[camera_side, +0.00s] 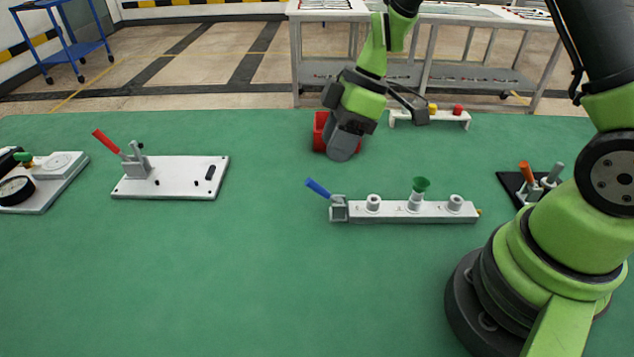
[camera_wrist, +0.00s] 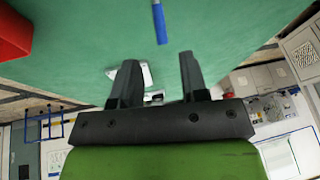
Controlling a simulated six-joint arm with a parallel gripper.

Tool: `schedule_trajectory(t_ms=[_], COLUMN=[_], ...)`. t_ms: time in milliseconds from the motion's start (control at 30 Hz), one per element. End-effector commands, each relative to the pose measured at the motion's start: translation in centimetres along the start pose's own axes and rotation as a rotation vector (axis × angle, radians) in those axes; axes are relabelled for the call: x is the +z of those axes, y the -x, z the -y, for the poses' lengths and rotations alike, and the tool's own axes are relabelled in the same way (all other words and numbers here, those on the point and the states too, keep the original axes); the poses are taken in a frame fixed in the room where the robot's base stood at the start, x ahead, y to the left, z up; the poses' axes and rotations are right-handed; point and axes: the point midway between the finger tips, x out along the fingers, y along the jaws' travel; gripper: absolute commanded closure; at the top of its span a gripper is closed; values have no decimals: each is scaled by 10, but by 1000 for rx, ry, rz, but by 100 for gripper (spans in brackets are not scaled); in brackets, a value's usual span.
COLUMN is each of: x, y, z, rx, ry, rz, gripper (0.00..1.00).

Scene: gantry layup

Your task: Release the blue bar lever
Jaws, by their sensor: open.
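The blue bar lever (camera_side: 318,189) sits at the left end of a white bar fixture (camera_side: 400,212) in the side view, tilted up to the left. In the wrist view the lever (camera_wrist: 159,22) shows at the top, beyond the fingertips and apart from them. My gripper (camera_wrist: 157,65) is open, its two dark fingers spread with nothing held between them. In the side view my wrist hangs above and behind the lever; the fingers cannot be made out there.
A red block (camera_side: 320,131) stands behind my wrist, and a white stand with yellow and red buttons (camera_side: 430,117) is to its right. A white plate with a red lever (camera_side: 170,178) lies left. The green table (camera_side: 240,270) is clear in front.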

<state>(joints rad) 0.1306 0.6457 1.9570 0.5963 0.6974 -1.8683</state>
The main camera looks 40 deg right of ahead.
Motion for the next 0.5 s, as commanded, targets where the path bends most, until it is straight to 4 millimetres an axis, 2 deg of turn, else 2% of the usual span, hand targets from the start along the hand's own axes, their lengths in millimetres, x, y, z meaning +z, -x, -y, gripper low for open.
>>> schedule_trajectory(t_ms=[300,500], x=[1,0], y=[-58,-84], z=[1,1], rx=[-6,-4], ry=[-1,-1], rz=[3,0], gripper=[60,60])
